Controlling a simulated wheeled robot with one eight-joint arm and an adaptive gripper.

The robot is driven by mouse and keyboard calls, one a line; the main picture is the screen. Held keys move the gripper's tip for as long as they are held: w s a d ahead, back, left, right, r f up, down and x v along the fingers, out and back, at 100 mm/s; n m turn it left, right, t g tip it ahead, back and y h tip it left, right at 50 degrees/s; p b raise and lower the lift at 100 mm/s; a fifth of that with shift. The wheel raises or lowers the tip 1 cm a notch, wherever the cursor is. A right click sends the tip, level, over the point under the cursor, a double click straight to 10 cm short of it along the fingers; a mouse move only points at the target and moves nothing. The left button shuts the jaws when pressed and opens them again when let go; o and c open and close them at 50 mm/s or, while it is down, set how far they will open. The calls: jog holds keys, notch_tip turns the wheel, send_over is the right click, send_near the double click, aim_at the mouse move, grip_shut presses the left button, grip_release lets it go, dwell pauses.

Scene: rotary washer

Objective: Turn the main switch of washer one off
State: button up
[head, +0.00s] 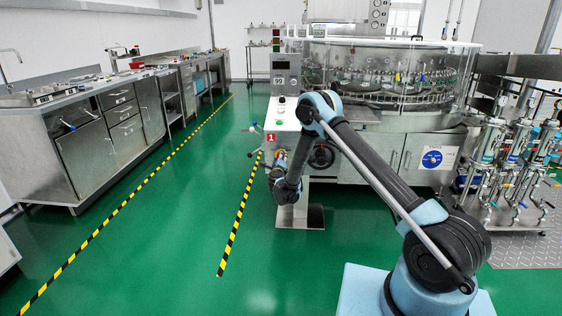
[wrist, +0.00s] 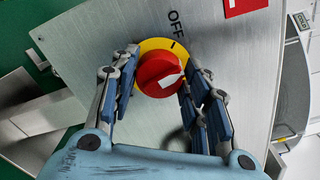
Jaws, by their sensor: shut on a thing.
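The main switch is a red knob (wrist: 158,74) with a white pointer mark, on a yellow round plate (wrist: 150,45) in the wrist view. The word OFF is printed on the metal panel above it, beside a black line on the yellow plate. The white mark points right and slightly up, not in line with OFF. My gripper (wrist: 160,72) is shut on the knob, with fingers on its left and right sides.
A steel counter with drawers (head: 110,120) runs along the left. Yellow-black floor tape (head: 238,222) marks the green floor, which is clear between counter and washer. Pipes and valves (head: 500,165) stand at the right. A screen panel (head: 284,75) stands above the control box.

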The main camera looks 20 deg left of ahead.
jog(key=n, duration=0.6)
jog(key=shift+s+a+f, duration=0.1)
jog(key=shift+a+f, duration=0.05)
jog(key=shift+a, duration=0.05)
jog(key=shift+n, duration=0.4)
jog(key=o, duration=1)
jog(key=shift+a+f, duration=0.1)
jog(key=shift+v, duration=3.7)
